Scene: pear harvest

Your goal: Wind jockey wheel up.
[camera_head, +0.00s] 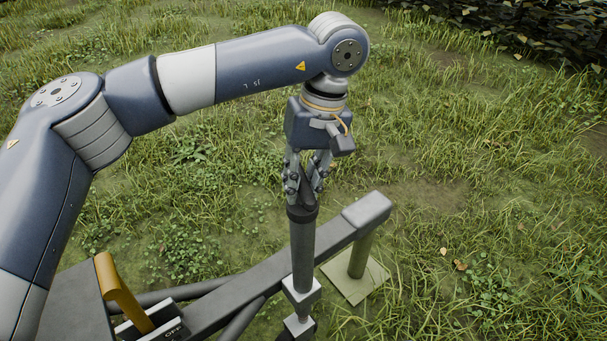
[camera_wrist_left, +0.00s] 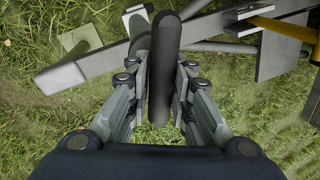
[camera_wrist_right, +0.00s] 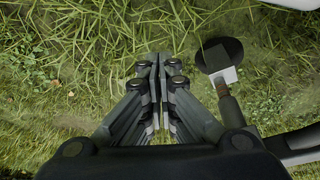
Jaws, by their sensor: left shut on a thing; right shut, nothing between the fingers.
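The jockey wheel's dark upright tube (camera_head: 302,250) stands beside the grey drawbar (camera_head: 335,232), with pale square blocks on its lower part. Its lower end is cut off by the frame's bottom edge. My left gripper (camera_head: 306,192) is at the top of the tube, pointing down, shut on the dark crank handle. In the left wrist view the handle (camera_wrist_left: 163,65) is a dark rounded rod running between the fingers. My right gripper (camera_wrist_right: 155,75) shows only in the right wrist view, shut and empty over grass.
A post on a pale square foot plate (camera_head: 357,287) stands under the drawbar's end. A yellow lever (camera_head: 122,292) is at lower left, beside a plate marked OFF. In the right wrist view a dark round part with a pale block (camera_wrist_right: 222,60) lies right of the fingers. Grass surrounds everything.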

